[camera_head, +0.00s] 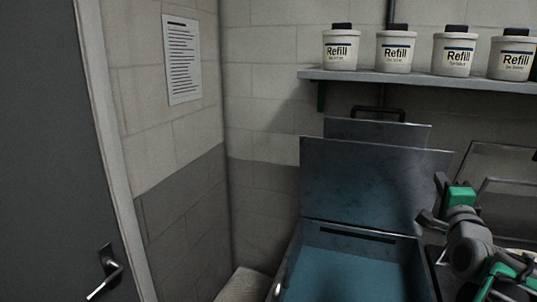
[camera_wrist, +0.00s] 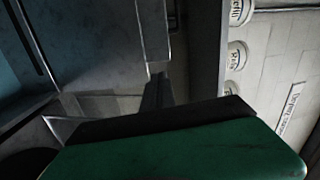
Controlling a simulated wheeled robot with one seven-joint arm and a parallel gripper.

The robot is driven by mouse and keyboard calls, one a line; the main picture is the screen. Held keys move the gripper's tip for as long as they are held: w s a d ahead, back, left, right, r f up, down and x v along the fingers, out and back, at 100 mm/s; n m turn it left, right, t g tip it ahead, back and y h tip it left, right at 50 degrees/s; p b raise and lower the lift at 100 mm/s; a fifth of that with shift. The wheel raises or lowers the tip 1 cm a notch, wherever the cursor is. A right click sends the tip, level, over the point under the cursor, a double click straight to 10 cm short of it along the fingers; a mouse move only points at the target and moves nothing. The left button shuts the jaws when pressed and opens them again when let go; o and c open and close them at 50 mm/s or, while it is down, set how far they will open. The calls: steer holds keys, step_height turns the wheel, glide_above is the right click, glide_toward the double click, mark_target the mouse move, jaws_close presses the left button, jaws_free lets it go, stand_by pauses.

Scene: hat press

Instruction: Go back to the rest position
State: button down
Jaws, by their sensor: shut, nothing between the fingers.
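My arm reaches in from the lower right in the head view, with green and grey links. My gripper (camera_head: 443,184) is at its upper end, in front of the right edge of the open machine's raised lid (camera_head: 375,185). In the wrist view, the green housing fills the bottom and the dark fingers (camera_wrist: 157,92) point up the picture. They are shut and hold nothing. The machine's blue interior (camera_head: 350,265) shows below the lid.
A shelf (camera_head: 420,81) above the machine carries several white Refill tubs (camera_head: 340,50). A grey door (camera_head: 50,150) with a handle (camera_head: 106,272) stands at the left. A printed notice (camera_head: 183,60) hangs on the wall. A metal-framed unit (camera_head: 500,165) is at the right, behind my arm.

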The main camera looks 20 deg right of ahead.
steer(key=w+a+f+n+g+y, duration=0.2)
steer(key=w+a+f+n+y, duration=0.4)
steer(key=a, duration=0.5)
steer(key=w+a+f+n+g+y, duration=0.1)
steer(key=a+f+n+g, duration=0.3)
steer(key=a+f, duration=0.55)
steer(key=s+a+f+n+g+y, duration=0.1)
steer(key=s+a+f+n+g, duration=0.1)
steer(key=s+a+f+n, duration=0.2)
steer(key=s+a+f+n+g+y, duration=0.1)
steer(key=s+a+f+n+g, duration=0.2)
steer(key=s+a, duration=0.4)
steer(key=s+a+f+n+g, duration=0.2)
steer(key=s+a+f+n, duration=0.3)
steer(key=a, duration=0.5)
steer(key=shift+s+a+n+g+y, duration=0.15)
steer(key=shift+s+n+g+y, duration=0.15)
steer(key=shift+s+n+y, duration=0.25)
